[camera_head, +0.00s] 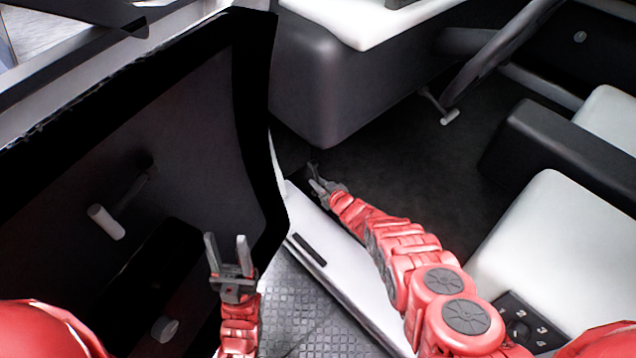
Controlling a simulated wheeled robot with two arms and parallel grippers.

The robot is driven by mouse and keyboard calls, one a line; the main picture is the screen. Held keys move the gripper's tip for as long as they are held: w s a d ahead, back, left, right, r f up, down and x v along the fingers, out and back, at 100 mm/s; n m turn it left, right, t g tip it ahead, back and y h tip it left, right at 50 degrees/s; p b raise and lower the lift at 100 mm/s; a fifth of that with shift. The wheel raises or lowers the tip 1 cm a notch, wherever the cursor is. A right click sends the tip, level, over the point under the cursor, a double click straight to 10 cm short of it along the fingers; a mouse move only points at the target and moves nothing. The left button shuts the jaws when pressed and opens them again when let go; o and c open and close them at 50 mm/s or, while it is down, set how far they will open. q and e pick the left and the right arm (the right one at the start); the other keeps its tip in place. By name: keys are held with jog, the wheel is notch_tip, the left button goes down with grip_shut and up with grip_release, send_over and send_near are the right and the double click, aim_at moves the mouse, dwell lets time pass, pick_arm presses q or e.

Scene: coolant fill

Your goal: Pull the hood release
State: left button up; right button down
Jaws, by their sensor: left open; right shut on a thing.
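My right gripper (315,177) reaches into the footwell of the car, beside the inner edge of the door sill and below the dashboard. It is shut on the hood release, a small dark part that the fingers and the dark surroundings largely hide. My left gripper (227,240) is open and empty, fingers pointing up, in front of the inner side of the open door.
The open black door (195,120) stands at the left, with a light grey handle (107,222) and a knob (165,329). The dashboard (320,90) overhangs the footwell. The white sill (345,275), steering wheel (495,55) and white seat (545,240) bound my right arm.

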dwell(0.4)
jog(key=w+a+t+y+b, duration=0.1)
jog(key=t+b, duration=0.1)
jog(key=b, duration=0.4)
jog(key=w+a+m+t+y+b, duration=0.1)
jog(key=t+y+b, duration=0.1)
jog(key=b, duration=0.5)
jog(key=shift+w+a+f, duration=0.1)
jog(key=shift+w+a, duration=0.25)
jog(key=c, duration=0.8)
grip_release()
jog(key=shift+c, duration=0.2)
